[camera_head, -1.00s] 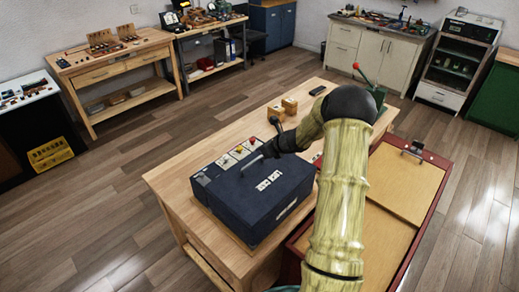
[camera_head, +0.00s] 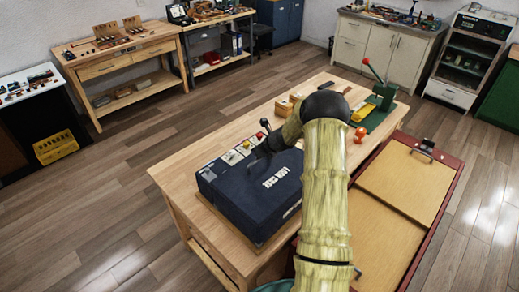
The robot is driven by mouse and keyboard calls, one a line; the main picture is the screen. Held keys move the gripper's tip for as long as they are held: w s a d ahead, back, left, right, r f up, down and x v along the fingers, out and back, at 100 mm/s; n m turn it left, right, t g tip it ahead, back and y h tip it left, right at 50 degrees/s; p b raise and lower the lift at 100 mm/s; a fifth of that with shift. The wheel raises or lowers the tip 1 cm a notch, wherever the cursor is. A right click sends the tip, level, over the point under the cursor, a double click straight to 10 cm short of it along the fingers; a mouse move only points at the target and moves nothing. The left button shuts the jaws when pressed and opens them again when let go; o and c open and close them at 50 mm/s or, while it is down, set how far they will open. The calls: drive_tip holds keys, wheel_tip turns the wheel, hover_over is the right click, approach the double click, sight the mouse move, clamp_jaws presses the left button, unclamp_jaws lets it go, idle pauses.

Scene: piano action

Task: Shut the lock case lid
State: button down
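The lock case (camera_head: 235,200) is a dark blue box on the wooden table, with white markings on its top. Its lid (camera_head: 262,178) lies flat or nearly so; I cannot tell whether it is fully closed. A row of white cards with coloured pieces (camera_head: 237,154) runs along its far left edge. My gripper (camera_head: 262,146) is a small dark shape at the far edge of the case top, close to the lid. My arm hides the right side of the case.
Wooden blocks (camera_head: 286,107), an orange object (camera_head: 360,134) and a green device with a red lever (camera_head: 383,97) stand further back on the table (camera_head: 172,172). A red-framed wooden tray (camera_head: 405,187) lies to the right. Floor is free at left.

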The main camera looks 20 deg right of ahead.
drive_tip(key=shift+w+f, duration=0.3)
drive_tip(key=shift+f, duration=0.35)
drive_tip(key=shift+a, duration=0.1)
drive_tip(key=shift+r, duration=0.15)
drive_tip(key=shift+w+r+p, duration=0.1)
drive_tip(key=shift+r+p, duration=0.4)
drive_tip(key=shift+r, duration=0.05)
wheel_tip(320, 180, up, 12)
drive_tip(key=w+a+p, duration=0.1)
drive_tip(key=w, duration=0.1)
drive_tip(key=shift+w+r, duration=0.15)
drive_tip(key=shift+r, duration=0.05)
drive_tip(key=shift+a, duration=0.15)
